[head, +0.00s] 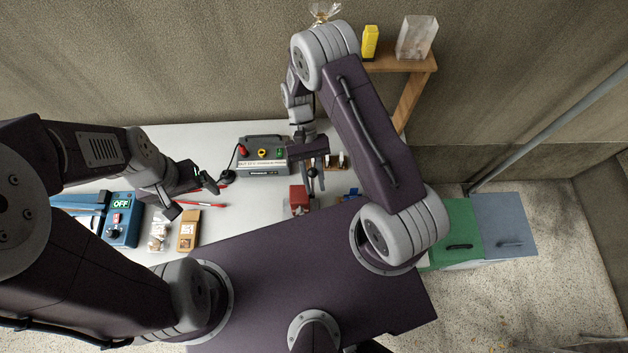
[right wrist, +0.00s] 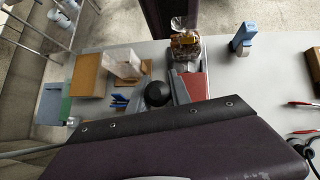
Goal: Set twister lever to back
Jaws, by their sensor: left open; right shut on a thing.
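A small red device, apparently the twister (head: 299,198), stands on the table just left of my right gripper. In the right wrist view its red block (right wrist: 196,86) sits beside a round black knob (right wrist: 157,94), which looks like the lever's end. My right gripper (head: 316,182) points down here and is shut on what seems to be this lever; the contact is mostly hidden. A clear bag with golden contents (right wrist: 185,40) stands at the device's far side in the wrist view. My left gripper (head: 192,197) is open and empty above the table's left part.
A grey control box (head: 264,172) with coloured buttons stands behind the device. A blue machine marked OFF (head: 122,220), a brown packet (head: 188,230) and a red pen (head: 203,205) lie left. A wooden shelf (head: 400,62) is at back right. Green (head: 460,225) and grey-blue bins stand right.

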